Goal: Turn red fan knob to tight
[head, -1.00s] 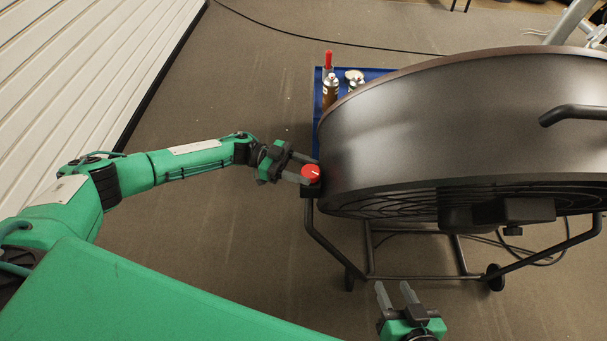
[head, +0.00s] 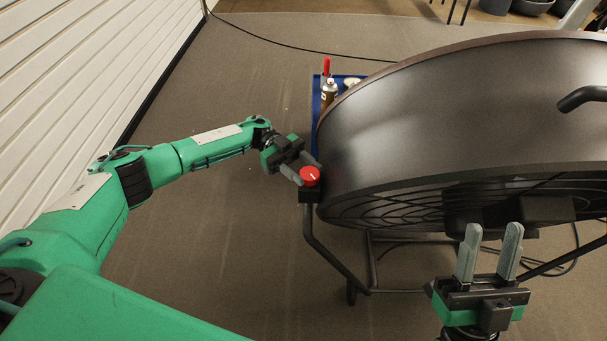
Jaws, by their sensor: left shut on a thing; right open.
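The red fan knob (head: 310,175) sits on a black block at the left side of the large dark drum fan (head: 420,125). It has a small white mark on its face. My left gripper (head: 306,172) comes in from the left, with its fingers at the knob, one on the far side and one on the near left side. It is shut on the knob. My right gripper (head: 489,250) is open and empty in front of the fan's lower right, fingers pointing up in the picture.
A blue cart (head: 317,112) with a brown spray can (head: 329,93) and a red-topped item (head: 326,67) stands behind the fan's left side. The fan's tubular stand (head: 330,258) rests on the floor. A white slatted wall (head: 90,70) is at the left. Cables lie on the floor.

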